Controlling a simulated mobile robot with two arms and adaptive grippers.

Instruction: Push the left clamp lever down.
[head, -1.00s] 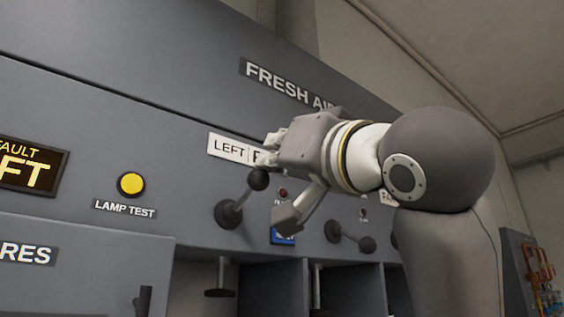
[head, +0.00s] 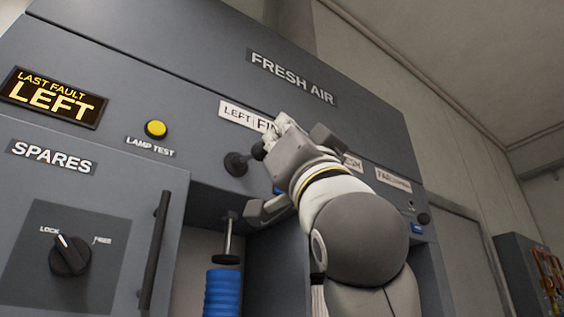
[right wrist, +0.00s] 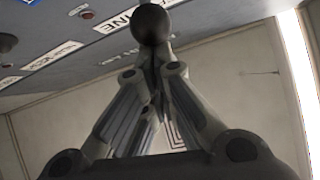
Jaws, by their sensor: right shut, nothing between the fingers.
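The left clamp lever (head: 236,164) sits on the grey panel below the LEFT label, with a round hub and a black ball knob (head: 259,150). Its arm slants up to the right. My right gripper (head: 277,132) is shut and empty, its fingertips close to the knob and partly covering the area right of it. In the right wrist view the closed fingers (right wrist: 155,62) point at the black ball knob (right wrist: 152,25), which overlaps their tips; I cannot tell whether they touch. My left gripper is not in view.
Below the lever, a clamp rod with a black foot (head: 229,240) hangs above a blue cylinder (head: 222,292) in an open bay. A vertical handle (head: 154,250) and a LOCK/FREE knob (head: 70,256) are to the left. My right arm hides the panel to the right.

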